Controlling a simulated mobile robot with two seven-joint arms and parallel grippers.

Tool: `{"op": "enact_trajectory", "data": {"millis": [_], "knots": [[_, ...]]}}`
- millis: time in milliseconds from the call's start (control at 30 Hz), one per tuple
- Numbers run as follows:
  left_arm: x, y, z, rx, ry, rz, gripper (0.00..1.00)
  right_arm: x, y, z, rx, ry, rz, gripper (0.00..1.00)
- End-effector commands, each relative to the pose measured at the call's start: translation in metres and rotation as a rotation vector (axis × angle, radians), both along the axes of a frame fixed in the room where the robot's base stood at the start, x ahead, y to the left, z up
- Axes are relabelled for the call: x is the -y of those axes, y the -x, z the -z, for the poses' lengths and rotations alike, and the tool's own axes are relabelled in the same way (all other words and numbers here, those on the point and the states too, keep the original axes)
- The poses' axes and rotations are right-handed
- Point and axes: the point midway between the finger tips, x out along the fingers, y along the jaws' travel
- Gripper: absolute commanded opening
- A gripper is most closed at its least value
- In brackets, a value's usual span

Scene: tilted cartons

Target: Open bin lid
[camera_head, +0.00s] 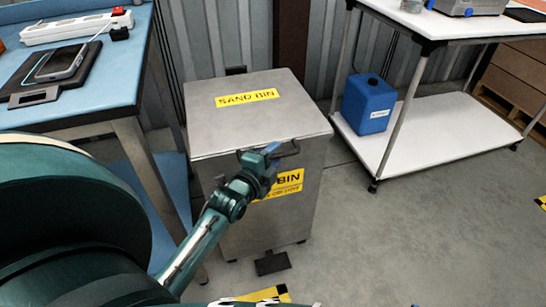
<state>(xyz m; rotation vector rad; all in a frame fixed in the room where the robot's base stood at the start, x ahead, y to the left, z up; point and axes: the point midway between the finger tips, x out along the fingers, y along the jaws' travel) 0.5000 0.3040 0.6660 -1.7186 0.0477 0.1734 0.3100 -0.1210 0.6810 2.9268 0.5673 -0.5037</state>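The grey metal sand bin (240,225) stands upright on the floor in the middle of the view. Its flat lid (225,123) is closed and carries a yellow "SAND BIN" label. A dark handle (291,148) shows at the lid's front edge. My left arm reaches in from the lower left, and my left gripper (268,155) is at the front of the bin by this handle. It partly covers the handle and the yellow front label. Whether its fingers are open, shut or touching the handle is unclear. My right gripper is out of view.
A dark pedal (272,263) is at the bin's foot. A blue-topped bench (105,100) stands close on the left, with a power strip (75,28). On the right, a white shelf table (440,135) holds a blue canister (368,104). Floor right of the bin is clear.

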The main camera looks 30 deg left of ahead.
Motion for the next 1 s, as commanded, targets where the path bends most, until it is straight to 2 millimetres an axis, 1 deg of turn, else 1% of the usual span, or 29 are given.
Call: {"op": "enact_trajectory", "data": {"millis": [133,167,567,1000], "knots": [[0.0001,0.0002,0.0001,0.0,0.0,0.0,0.34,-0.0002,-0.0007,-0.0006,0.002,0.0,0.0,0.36],[0.0001,0.0002,0.0001,0.0,0.0,0.0,0.33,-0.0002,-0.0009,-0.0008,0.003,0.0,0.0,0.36],[0.0001,0.0005,0.0001,0.0,0.0,0.0,0.0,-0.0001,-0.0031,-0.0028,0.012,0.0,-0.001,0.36],[0.0001,0.0004,-0.0007,-0.001,0.001,0.0,0.0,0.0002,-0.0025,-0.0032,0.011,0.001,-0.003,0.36]]}}
